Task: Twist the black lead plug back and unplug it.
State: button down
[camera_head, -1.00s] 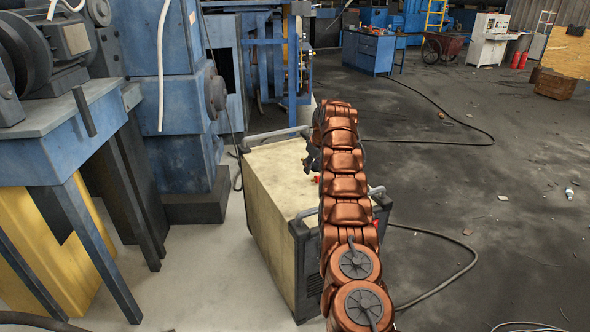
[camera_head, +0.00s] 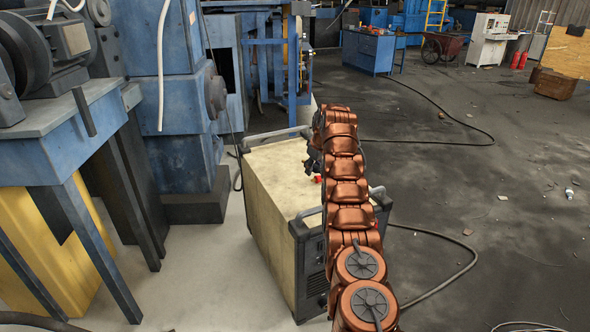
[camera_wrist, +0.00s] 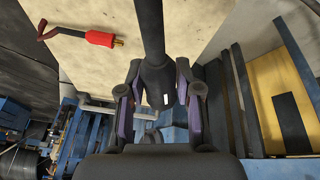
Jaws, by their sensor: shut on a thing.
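The black lead plug (camera_wrist: 155,76) is between the fingers of my gripper (camera_wrist: 160,88) in the wrist view, and the gripper is shut on it. Its black cable (camera_wrist: 150,25) runs up out of the picture. A small white mark shows near the plug's lower end. I cannot tell whether that end touches a socket. In the head view my gripper (camera_head: 313,162) is a dark shape over the beige top of the welding machine (camera_head: 270,170), partly hidden by my arm. The plug cannot be made out there.
A red plug (camera_wrist: 99,38) with a dark lead lies on the machine's beige top. A blue workbench (camera_head: 60,140) and blue machinery (camera_head: 180,100) stand to the left. A cable (camera_head: 450,240) lies on the floor at right, where there is open room.

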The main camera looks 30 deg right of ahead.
jog(key=shift+w+d+f, duration=0.1)
jog(key=shift+d+f, duration=0.1)
jog(key=shift+f, duration=0.05)
dwell(0.8)
jog(key=shift+f, duration=0.2)
jog(key=shift+d+r, duration=0.1)
dwell(0.3)
jog(key=shift+w+f, duration=0.15)
jog(key=shift+f, duration=0.2)
dwell(0.5)
jog(key=shift+d, duration=0.15)
dwell(0.4)
jog(key=shift+w+d+f+n, duration=0.25)
jog(key=shift+f+n, duration=0.25)
jog(key=shift+f, duration=0.15)
dwell(1.4)
dwell(0.6)
